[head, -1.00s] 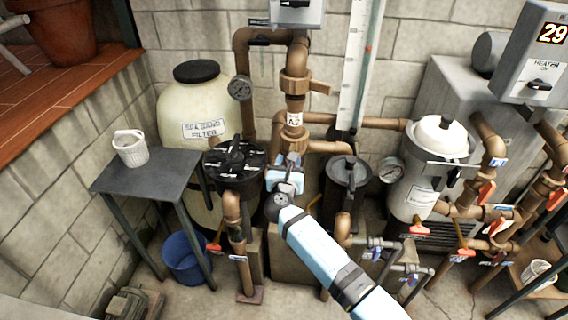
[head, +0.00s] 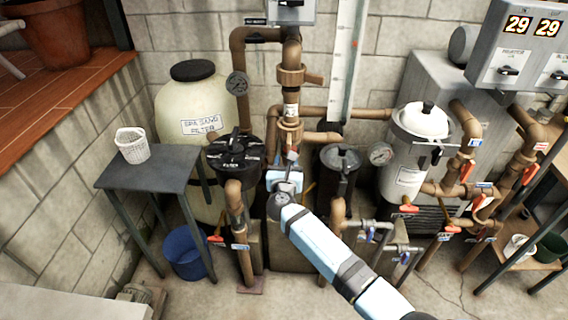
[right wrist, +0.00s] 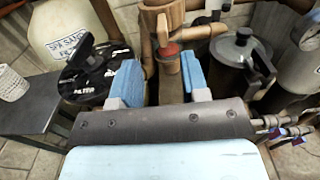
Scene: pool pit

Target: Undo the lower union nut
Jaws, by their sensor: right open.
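A brown vertical pipe with thick union fittings stands at the middle of the head view. The lower union nut (head: 290,126) appears to be the thick brown ring below the pipe's white label. My right gripper (head: 285,172) is just below it in the picture, its arm coming from the lower right. In the right wrist view the gripper (right wrist: 165,78) is open, blue pads apart. A narrow upright piece with a reddish top (right wrist: 169,50) shows between the pads; I cannot tell whether they touch it. A wide brown fitting shows beyond. My left gripper is not in view.
The black-lidded filter (head: 234,150) stands close left of the gripper, and a dark lidded canister (head: 341,165) close right. A grey table (head: 150,175) with a white basket (head: 132,145) is at left. A white-lidded tank (head: 405,160) and red-handled valves are at right.

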